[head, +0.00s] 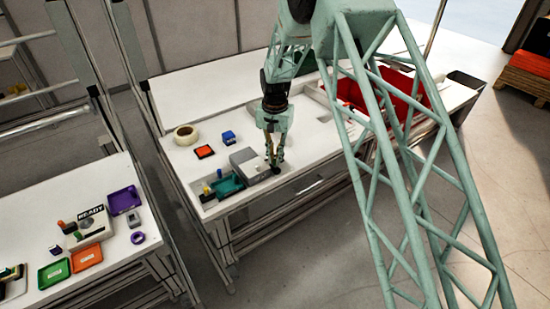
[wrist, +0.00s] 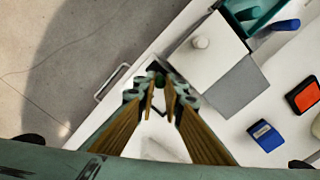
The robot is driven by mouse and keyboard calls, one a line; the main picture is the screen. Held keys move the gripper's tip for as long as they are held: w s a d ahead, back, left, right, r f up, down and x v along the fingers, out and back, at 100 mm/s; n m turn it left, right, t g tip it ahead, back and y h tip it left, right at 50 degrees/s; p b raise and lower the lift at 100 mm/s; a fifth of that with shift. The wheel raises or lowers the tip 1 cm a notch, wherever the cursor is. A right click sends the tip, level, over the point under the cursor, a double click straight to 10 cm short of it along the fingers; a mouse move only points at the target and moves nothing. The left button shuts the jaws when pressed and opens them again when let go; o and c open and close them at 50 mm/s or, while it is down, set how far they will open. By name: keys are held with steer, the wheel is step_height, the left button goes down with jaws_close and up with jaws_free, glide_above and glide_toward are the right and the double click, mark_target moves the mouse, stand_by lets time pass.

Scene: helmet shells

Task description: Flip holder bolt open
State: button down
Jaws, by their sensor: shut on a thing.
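The holder, a white and grey box (head: 247,161), sits on the white bench near its front edge. It also shows in the wrist view (wrist: 212,65), with a pale knob on top. My gripper (head: 273,157) points down at the right end of the holder. In the wrist view my gripper (wrist: 161,90) has its fingertips close together around a small dark part, which I take as the holder bolt (wrist: 157,72). The fingers hide most of the bolt, so its exact position cannot be told.
A teal tray (head: 228,187) stands left of the holder. An orange-red pad (head: 204,151), a blue block (head: 228,137) and a tape roll (head: 186,135) lie behind. Red bins (head: 402,90) stand at the right. A second bench (head: 120,245) is at left.

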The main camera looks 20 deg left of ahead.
steer(key=shift+s+d, duration=0.6)
steer(key=shift+d, duration=0.05)
steer(key=c, duration=3)
jaws_free()
steer(key=shift+s+d, duration=0.1)
steer(key=shift+r, duration=0.15)
steer(key=shift+r, duration=0.9)
step_height(320, 180, up, 10)
